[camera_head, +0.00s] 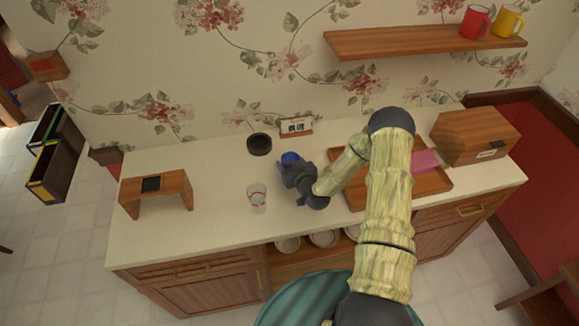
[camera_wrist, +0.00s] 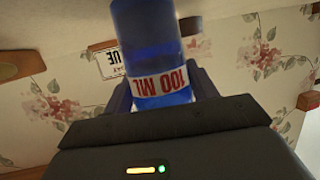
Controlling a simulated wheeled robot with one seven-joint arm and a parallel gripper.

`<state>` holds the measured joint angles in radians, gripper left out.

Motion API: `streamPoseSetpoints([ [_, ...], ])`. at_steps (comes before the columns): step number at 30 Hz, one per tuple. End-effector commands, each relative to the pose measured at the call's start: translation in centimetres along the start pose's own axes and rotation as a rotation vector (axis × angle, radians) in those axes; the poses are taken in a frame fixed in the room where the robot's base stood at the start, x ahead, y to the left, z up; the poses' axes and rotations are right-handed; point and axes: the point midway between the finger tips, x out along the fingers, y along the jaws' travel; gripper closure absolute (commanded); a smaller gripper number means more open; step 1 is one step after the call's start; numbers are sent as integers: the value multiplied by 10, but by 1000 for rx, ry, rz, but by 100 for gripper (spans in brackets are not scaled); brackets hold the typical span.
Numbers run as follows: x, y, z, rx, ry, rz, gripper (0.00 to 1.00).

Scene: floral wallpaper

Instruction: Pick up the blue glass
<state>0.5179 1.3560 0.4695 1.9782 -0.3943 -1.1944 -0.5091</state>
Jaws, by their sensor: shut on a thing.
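The blue glass (camera_wrist: 150,45) fills the upper middle of the wrist view, with red "100 ML" lettering upside down on its side. My gripper (camera_wrist: 160,95) is shut on it, with dark fingers on either side. In the head view, the blue glass (camera_head: 291,159) shows as a small blue patch at the tip of my gripper (camera_head: 292,168), over the back middle of the counter. The gripper hides most of it there. I cannot tell whether the glass touches the counter.
A clear glass with red marks (camera_head: 257,197) stands on the counter (camera_head: 220,230) to the left. A dark round bowl (camera_head: 259,144) and a small sign (camera_head: 296,127) are behind. A wooden tray (camera_head: 437,184) and wooden box (camera_head: 475,136) are right; a small wooden stand (camera_head: 172,184) is left.

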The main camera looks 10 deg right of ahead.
Motion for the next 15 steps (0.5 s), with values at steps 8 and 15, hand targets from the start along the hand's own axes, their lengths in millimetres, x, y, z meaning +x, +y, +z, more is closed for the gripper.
streamPoseSetpoints([
  [8,-5,0,-19,-2,4,-1,72],
  [15,-16,0,-53,-3,5,0,72],
])
